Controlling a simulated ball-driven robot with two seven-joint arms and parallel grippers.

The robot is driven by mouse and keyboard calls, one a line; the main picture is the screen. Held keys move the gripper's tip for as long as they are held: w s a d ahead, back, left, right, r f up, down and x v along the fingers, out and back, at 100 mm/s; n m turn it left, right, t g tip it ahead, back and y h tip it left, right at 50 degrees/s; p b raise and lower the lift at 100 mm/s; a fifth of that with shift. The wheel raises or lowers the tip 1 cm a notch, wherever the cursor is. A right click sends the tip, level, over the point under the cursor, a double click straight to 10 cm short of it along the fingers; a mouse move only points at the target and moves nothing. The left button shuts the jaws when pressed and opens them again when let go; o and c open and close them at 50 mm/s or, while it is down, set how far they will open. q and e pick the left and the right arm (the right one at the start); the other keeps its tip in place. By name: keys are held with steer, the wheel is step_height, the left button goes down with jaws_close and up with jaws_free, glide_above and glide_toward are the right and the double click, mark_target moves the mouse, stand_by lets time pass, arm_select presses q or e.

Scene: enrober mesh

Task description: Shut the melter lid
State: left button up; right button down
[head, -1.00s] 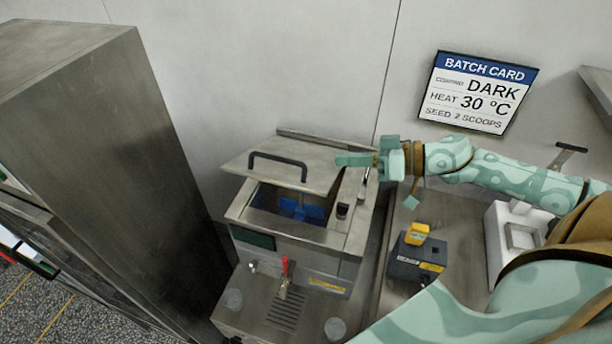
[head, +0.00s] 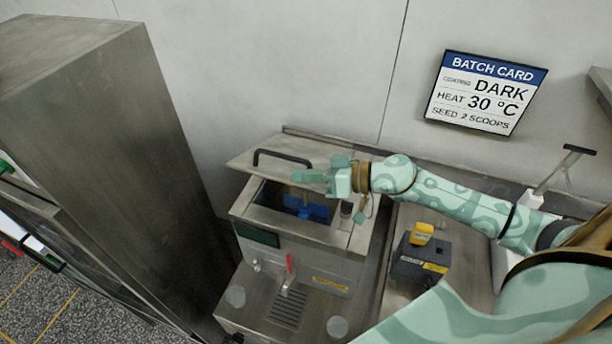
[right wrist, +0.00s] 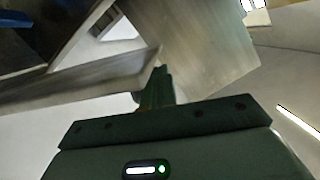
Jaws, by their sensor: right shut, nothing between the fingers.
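The melter (head: 300,262) is a steel box at the centre of the head view, with a blue part (head: 306,208) inside its opening. Its lid (head: 262,150), a flat steel plate with a black bar handle (head: 283,157), is raised and tilted over the back of the opening. My right gripper (head: 300,176) is shut and empty. It reaches in from the right over the opening, by the lid's right front part. I cannot tell whether it touches the lid. In the right wrist view the shut fingers (right wrist: 162,88) point toward steel surfaces. My left gripper is not in view.
A tall steel cabinet (head: 120,150) stands at the left. A dark box with a yellow top (head: 421,262) sits on the counter right of the melter. A red-handled tap (head: 289,268) is on the melter's front. A batch card (head: 484,92) hangs on the wall.

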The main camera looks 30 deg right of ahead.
steer(key=shift+f, duration=0.1)
steer(key=a+f, duration=0.1)
steer(key=f, duration=0.2)
steer(key=s+a+f+n+b, duration=0.1)
steer(key=f, duration=0.3)
steer(key=s+f+n, duration=0.1)
steer(key=f, duration=0.2)
steer(key=shift+s+a+f+h, duration=0.25)
steer(key=shift+a+f+h, duration=0.05)
steer(key=shift+a+f, duration=0.1)
steer(key=shift+r, duration=0.1)
